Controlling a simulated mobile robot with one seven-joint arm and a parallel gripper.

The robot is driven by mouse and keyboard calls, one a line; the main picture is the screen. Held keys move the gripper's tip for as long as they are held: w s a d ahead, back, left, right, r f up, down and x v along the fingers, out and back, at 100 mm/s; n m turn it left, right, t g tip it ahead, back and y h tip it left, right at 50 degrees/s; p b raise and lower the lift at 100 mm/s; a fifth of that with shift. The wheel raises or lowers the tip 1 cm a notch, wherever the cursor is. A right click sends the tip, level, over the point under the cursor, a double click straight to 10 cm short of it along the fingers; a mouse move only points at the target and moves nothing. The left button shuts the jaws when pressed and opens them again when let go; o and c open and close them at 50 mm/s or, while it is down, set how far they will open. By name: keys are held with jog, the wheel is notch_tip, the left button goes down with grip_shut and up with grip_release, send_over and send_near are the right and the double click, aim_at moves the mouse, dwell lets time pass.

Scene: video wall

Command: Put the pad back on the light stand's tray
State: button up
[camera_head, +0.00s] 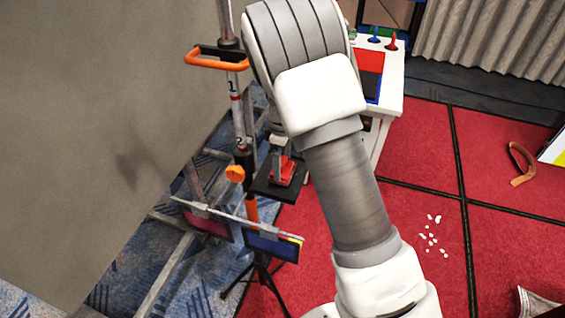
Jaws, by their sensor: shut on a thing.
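The light stand (240,125) is an upright pole with orange fittings, left of my arm. Its small black tray (292,195) sticks out to the right of the pole. The pad (287,174), a small red piece, is at the tray, low between my fingers. My gripper (281,165) points down over the tray and is shut on the pad. I cannot tell whether the pad touches the tray or is just above it. My arm hides part of the view on the right.
A grey panel (90,110) fills the left. A white table (392,85) with coloured items stands behind my arm. Flat coloured panels (272,247) hang on a bar below the tray. White bits (432,236) and a brown strap (519,163) lie on the red floor.

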aim_at(283, 161)
jog(key=shift+f, duration=0.35)
jog(key=shift+f, duration=0.1)
jog(key=o, duration=0.9)
notch_tip(283, 161, up, 12)
jog(key=r, duration=0.1)
jog(key=s+d+r+m+t+y, duration=0.1)
jog(key=s+d+r+m, duration=0.2)
jog(key=s+r, duration=0.3)
jog(key=s+d+r+m+t, duration=0.1)
jog(key=s+d+r+m, duration=0.3)
jog(key=s+r, duration=0.2)
jog(key=s+d+m+t, duration=0.1)
jog(key=s+m, duration=0.2)
jog(key=s, duration=0.4)
jog(key=s+d+r+m+t+h, duration=0.1)
jog(key=s+d+m+t, duration=0.1)
jog(key=s, duration=0.6)
jog(key=shift+s+d+r+m+t, duration=0.15)
jog(key=shift+d+m+t, duration=0.15)
jog(key=shift+m, duration=0.5)
